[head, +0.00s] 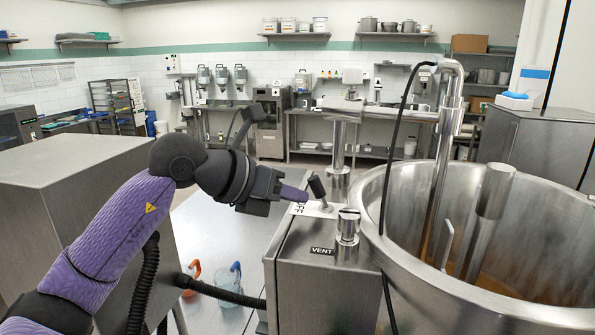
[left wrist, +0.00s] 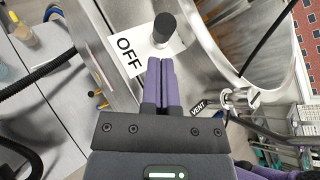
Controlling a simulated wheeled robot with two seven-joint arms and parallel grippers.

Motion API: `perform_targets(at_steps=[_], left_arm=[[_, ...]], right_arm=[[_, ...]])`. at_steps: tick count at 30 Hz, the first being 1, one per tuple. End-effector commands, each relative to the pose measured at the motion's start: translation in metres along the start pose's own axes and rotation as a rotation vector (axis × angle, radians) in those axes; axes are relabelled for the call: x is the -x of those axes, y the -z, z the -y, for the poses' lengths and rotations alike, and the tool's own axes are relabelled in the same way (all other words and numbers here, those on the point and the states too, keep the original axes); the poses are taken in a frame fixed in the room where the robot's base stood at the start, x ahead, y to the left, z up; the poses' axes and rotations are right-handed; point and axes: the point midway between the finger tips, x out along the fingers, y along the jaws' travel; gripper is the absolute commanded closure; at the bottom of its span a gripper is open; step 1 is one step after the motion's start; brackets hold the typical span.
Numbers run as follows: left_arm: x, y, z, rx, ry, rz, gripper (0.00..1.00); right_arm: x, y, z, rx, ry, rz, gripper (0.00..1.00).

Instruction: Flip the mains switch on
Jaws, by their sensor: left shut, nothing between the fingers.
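The mains switch (head: 317,188) is a short lever with a dark grip on top of the steel control box (head: 325,278). The lever is tilted in the head view, its grip leaning up and left. In the left wrist view its black knob (left wrist: 164,27) rises from a white plate (left wrist: 125,43) marked OFF. My left gripper (head: 303,196) is shut and empty, its purple fingertips just left of the lever. In the left wrist view the closed fingertips (left wrist: 160,64) point at the lever's base; I cannot tell if they touch it. My right gripper is not in view.
A steel valve knob (head: 348,225) labelled VENT stands right beside the switch. The large steel kettle (head: 470,318) with upright pipes fills the right. A steel cabinet (head: 62,165) stands left. A jug (head: 229,284) and an orange-handled item (head: 192,273) sit below the arm.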

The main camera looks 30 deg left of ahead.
Motion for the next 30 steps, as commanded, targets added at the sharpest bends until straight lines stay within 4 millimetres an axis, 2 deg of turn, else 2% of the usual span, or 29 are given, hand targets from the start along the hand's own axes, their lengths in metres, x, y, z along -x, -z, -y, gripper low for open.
perform_targets(at_steps=[3,30], left_arm=[[-0.0058,-0.0080,0.0010,0.001,0.002,-0.001,1.00],[-0.0092,-0.0109,0.0037,-0.001,0.000,-0.001,1.00]], right_arm=[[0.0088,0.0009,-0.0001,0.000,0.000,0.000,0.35],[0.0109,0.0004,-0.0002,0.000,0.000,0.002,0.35]])
